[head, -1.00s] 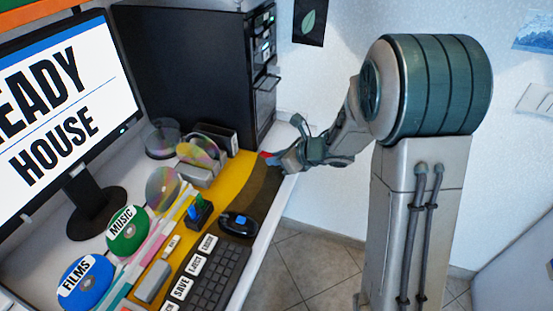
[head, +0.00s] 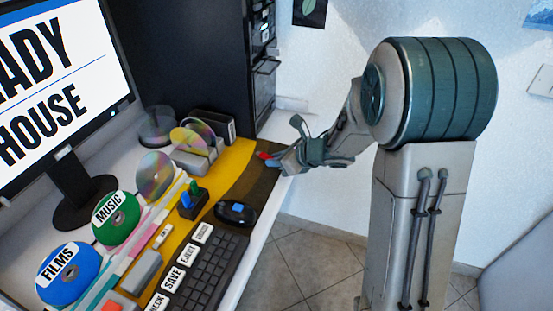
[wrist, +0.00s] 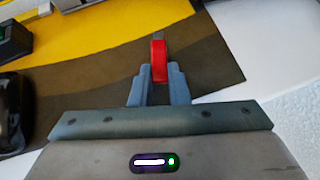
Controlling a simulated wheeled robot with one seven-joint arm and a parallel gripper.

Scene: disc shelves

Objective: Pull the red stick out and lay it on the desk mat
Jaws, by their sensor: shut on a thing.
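The red stick (wrist: 159,60) is between the fingers of my gripper (wrist: 159,82), its red body pointing away and a grey tip at its far end. In the head view the red stick (head: 264,155) shows at the tips of my gripper (head: 274,162). My gripper is shut on it, at the far right end of the desk mat (head: 236,172), which is yellow and dark brown. In the wrist view the stick appears over the brown part of the mat (wrist: 95,78). I cannot tell whether it touches the mat.
A small black holder (head: 192,204) with a blue and a green stick stands on the mat. A black mouse (head: 236,213) and a keyboard (head: 210,265) lie nearer. Clear discs and a black computer tower (head: 190,60) stand behind. The white desk edge runs along the right.

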